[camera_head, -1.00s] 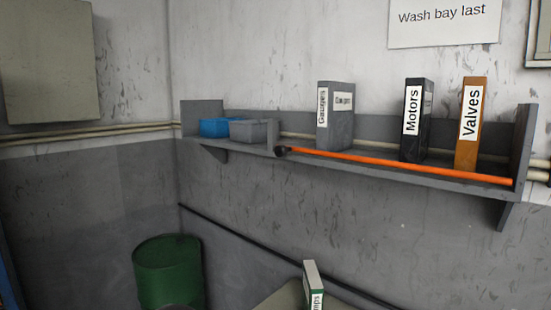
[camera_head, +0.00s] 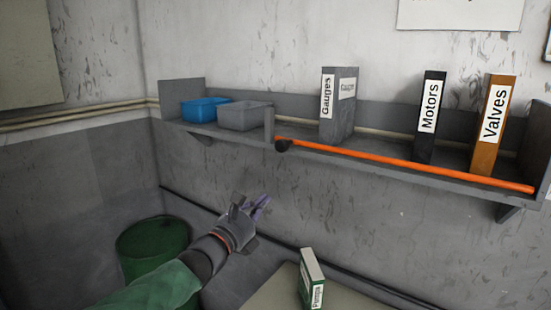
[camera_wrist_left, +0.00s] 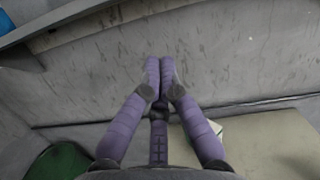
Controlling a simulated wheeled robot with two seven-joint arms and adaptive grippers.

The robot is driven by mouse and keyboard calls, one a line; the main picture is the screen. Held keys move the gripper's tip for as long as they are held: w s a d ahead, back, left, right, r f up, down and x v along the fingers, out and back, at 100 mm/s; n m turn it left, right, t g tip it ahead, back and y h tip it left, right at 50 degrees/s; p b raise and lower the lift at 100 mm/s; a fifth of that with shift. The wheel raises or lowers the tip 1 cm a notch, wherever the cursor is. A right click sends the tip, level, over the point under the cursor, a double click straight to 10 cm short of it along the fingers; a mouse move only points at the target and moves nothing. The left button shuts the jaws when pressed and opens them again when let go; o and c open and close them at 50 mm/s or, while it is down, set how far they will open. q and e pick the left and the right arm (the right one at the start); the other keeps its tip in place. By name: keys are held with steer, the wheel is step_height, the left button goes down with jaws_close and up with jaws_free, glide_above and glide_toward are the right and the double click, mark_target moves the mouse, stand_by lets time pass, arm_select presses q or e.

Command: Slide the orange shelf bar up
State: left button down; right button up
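The orange shelf bar (camera_head: 385,160) runs along the front edge of the grey wall shelf (camera_head: 221,133). My left gripper (camera_head: 262,203) is below the shelf and left of the knob, apart from the bar. In the left wrist view its purple fingers (camera_wrist_left: 160,66) are together at the tips with nothing seen between them. My right gripper is in neither view.
On the shelf stand a blue bin (camera_head: 203,111), a grey bin (camera_head: 244,116), and the Gauges (camera_head: 342,107), Motors (camera_head: 429,118) and Valves (camera_head: 492,125) binders. Below are a green barrel (camera_head: 150,250) and a Pumps binder (camera_head: 311,280) on a pale surface (camera_head: 275,292).

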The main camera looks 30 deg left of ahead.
arm_select(q)
steer(key=w+r+p, duration=0.5)
steer(key=w+r, duration=0.2)
steer(key=w, duration=0.2)
steer(key=shift+w+a+m, duration=0.15)
steer(key=shift+w+m, duration=0.15)
steer(key=shift+w, duration=0.05)
steer(key=shift+f, duration=0.1)
step_height(320, 180, up, 8)
stand_by(0.5)
